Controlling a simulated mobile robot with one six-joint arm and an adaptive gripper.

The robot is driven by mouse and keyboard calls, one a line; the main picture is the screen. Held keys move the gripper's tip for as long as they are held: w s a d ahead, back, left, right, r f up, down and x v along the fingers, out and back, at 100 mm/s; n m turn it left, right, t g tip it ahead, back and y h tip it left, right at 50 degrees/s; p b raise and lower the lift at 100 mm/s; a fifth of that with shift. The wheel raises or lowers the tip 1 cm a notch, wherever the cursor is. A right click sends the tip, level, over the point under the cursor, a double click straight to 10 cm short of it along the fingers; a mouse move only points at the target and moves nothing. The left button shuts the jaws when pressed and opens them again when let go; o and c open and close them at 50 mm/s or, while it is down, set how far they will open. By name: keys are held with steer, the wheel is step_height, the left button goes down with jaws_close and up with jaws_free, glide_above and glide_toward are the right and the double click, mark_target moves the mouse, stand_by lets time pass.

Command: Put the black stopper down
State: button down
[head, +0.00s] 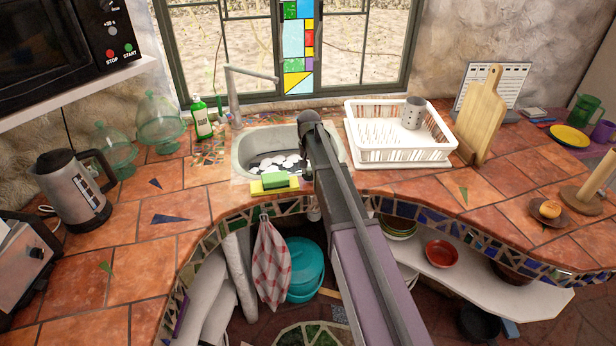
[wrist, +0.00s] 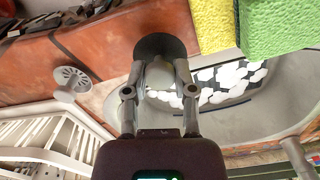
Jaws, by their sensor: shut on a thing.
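The black stopper (wrist: 160,46) is a dark round disc at the fingertips of my gripper (wrist: 157,72) in the wrist view. My gripper is shut on it and holds it over the near rim side of the grey sink (wrist: 215,125). The sink (head: 243,150) also shows in the head view, with a black-and-white mosaic bottom (wrist: 222,80). In the head view my own arm hides the gripper and the stopper. How high the stopper is above the surface I cannot tell.
A white dish rack (head: 385,158) stands right of the sink. A green bottle (head: 202,120) and the tap (head: 233,98) stand behind-left. Tiled counter (head: 170,205) at left has free room.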

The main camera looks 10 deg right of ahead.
mark_target(309, 168)
steer(key=shift+f+b, duration=0.55)
steer(key=shift+f, duration=0.4)
steer(key=shift+f, duration=0.15)
steer(key=shift+c, duration=2.2)
jaws_free()
step_height(309, 168, up, 12)
steer(key=p, duration=1.2)
steer(key=shift+r, duration=0.2)
